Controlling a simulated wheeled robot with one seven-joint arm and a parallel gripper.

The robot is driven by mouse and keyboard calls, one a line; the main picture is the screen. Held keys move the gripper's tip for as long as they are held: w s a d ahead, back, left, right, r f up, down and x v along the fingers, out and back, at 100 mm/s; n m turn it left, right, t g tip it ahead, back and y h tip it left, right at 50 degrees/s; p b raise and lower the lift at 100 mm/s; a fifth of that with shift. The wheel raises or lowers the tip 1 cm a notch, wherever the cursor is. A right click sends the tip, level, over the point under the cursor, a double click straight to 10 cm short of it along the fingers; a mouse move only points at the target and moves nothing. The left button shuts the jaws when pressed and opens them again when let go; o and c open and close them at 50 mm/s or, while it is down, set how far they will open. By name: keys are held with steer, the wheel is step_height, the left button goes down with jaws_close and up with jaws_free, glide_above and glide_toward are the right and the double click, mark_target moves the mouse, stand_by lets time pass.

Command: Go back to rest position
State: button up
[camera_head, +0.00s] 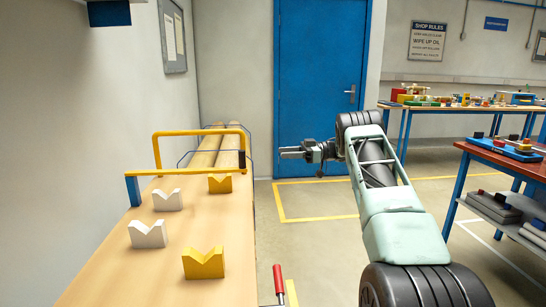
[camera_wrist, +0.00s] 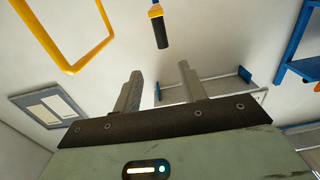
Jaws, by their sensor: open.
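My gripper (camera_head: 292,152) is at the end of my raised arm in the head view, pointing left in front of the blue door. In the wrist view its two fingers (camera_wrist: 158,90) stand apart with nothing between them, so it is open and empty. It is held in free air, to the right of the wooden bench (camera_head: 110,270) and touching nothing that I can see.
On the bench stand white V-blocks (camera_head: 148,234) and yellow V-blocks (camera_head: 204,263), with a yellow rail frame (camera_head: 200,133) and long rods (camera_head: 205,158) behind. A red-handled tool (camera_head: 278,280) is near the bench's front right. Tables with parts (camera_head: 510,150) stand right. Floor lies between.

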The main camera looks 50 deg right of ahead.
steer(key=shift+s+d, duration=0.4)
steer(key=shift+d, duration=0.1)
